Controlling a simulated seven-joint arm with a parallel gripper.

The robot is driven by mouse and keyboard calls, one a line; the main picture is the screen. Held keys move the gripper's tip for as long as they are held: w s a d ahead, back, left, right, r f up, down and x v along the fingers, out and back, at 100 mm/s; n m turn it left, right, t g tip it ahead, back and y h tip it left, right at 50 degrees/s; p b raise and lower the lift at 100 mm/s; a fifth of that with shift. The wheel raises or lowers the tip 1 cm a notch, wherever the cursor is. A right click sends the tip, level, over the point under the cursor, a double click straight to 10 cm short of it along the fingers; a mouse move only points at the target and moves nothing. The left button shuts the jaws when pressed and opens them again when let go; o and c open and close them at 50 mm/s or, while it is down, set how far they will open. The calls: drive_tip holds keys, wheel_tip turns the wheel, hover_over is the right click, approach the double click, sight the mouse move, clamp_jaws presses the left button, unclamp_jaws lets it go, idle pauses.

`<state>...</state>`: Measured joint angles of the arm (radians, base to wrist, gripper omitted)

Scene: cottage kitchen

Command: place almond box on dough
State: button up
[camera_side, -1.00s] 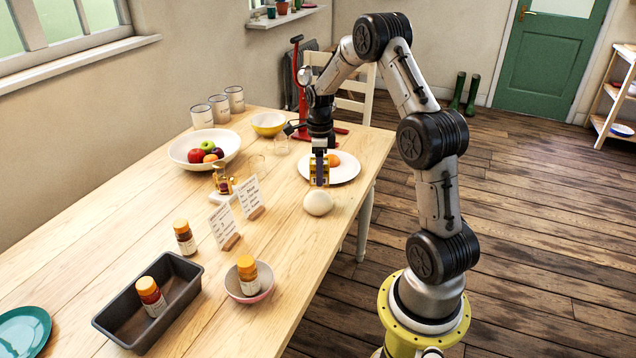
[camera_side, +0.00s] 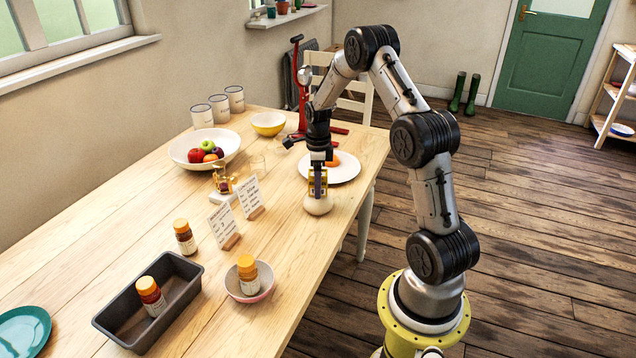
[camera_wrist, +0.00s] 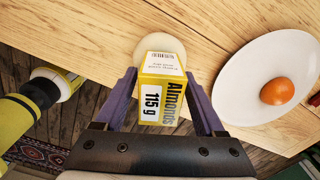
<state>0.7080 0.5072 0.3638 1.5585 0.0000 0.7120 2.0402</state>
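The almond box (camera_wrist: 163,95) is yellow and white with "Almonds 115 g" on it. My gripper (camera_wrist: 165,92) is shut on it, with a purple finger on each side. In the side view the box (camera_side: 312,185) hangs upright below my gripper (camera_side: 318,182), at the top of the dough. The dough (camera_side: 318,206) is a pale round ball on the table near its right edge. In the wrist view the dough (camera_wrist: 161,44) shows behind the far end of the box. I cannot tell whether the box touches the dough.
A white plate (camera_side: 346,175) with an orange fruit lies just behind the dough. Recipe cards (camera_side: 223,226), a fruit bowl (camera_side: 228,139), a loaf tin (camera_side: 186,291) and a small bowl (camera_side: 264,293) with a jar stand elsewhere on the wooden table (camera_side: 130,224).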

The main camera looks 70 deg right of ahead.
drive_tip(key=shift+o, duration=0.2)
drive_tip(key=shift+r, duration=0.1)
wheel_tip(320, 180, up, 12)
drive_tip(key=shift+r, duration=0.1)
drive_tip(key=s+a+r+n+t+h, duration=0.1)
drive_tip(key=s+a+r+n, duration=0.1)
drive_tip(key=a+r+n, duration=0.6)
drive_tip(key=s+a+r+n+t, duration=0.2)
drive_tip(key=s+a+r+n, duration=0.15)
drive_tip(key=a+n, duration=0.55)
drive_tip(key=s+a+n+t+y, duration=0.1)
drive_tip(key=s+a+n+t, duration=0.1)
drive_tip(key=s+a+n, duration=1.1)
drive_tip(key=shift+f+n+t, duration=0.2)
drive_tip(key=shift+n+t, duration=0.1)
drive_tip(key=shift+n, duration=0.4)
